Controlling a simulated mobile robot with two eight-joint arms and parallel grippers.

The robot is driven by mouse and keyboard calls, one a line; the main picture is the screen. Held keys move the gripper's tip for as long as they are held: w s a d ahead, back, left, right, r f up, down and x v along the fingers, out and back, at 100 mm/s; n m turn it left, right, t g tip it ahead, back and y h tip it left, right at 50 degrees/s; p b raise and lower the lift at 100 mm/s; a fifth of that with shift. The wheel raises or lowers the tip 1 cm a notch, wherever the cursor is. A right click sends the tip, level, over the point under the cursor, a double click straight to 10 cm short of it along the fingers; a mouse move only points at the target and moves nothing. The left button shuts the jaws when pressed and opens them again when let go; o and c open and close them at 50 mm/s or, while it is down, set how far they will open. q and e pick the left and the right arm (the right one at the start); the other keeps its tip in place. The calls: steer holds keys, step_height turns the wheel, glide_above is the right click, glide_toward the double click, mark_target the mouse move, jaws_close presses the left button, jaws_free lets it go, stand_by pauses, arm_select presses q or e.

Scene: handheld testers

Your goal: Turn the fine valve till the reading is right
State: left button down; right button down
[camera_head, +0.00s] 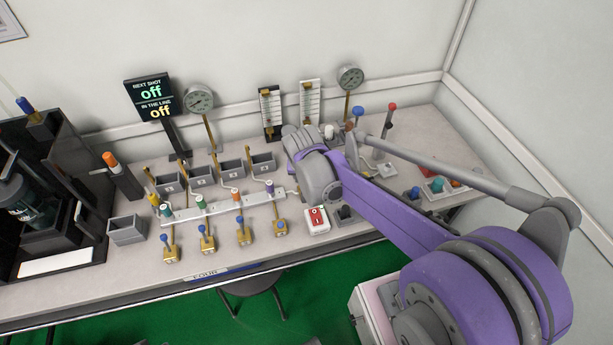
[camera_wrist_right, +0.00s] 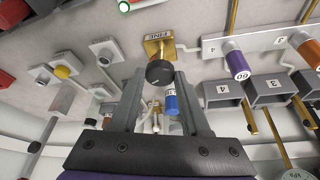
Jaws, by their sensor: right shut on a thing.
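The fine valve (camera_wrist_right: 155,45) is a brass block labelled FINE with a black round knob (camera_wrist_right: 160,72). In the right wrist view the knob sits between the fingertips of my right gripper (camera_wrist_right: 159,78), which is shut on it. In the head view my purple right arm hides the valve and the fingers. A display sign (camera_head: 149,98) reads NEXT SHOT off and IN THE LINE off. Two round dial gauges stand at the back, a left one (camera_head: 199,98) and a right one (camera_head: 350,78); their needles are too small to read. My left gripper is not in view.
Two upright flow tubes, left (camera_head: 270,108) and right (camera_head: 310,100), stand by the wall. A white numbered manifold (camera_head: 220,207) with several blue-handled brass valves lies left of my arm. A red switch (camera_head: 317,217) is near the bench's front edge. A blue-capped part (camera_wrist_right: 171,103) shows between my fingers, beyond the knob.

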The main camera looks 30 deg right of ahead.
steer(key=shift+c, duration=1.9)
jaws_free()
steer(key=p+v, duration=0.1)
steer(key=v, duration=0.9)
steer(key=shift+r+p, duration=0.35)
steer(key=shift+r, duration=0.05)
steer(key=shift+s+a, duration=0.1)
steer(key=shift+a, duration=0.05)
steer(key=s+a+n+y+p, duration=0.1)
steer(key=s+a+n+p, duration=0.2)
steer(key=s, duration=0.5)
steer(key=s+a+f+n+t+y+p, duration=0.1)
steer(key=s+a+n+p, duration=0.2)
steer(key=s, duration=0.6)
steer(key=shift+a+n+p, duration=0.3)
steer(key=shift+a+p, duration=0.4)
steer(key=shift+a, duration=0.2)
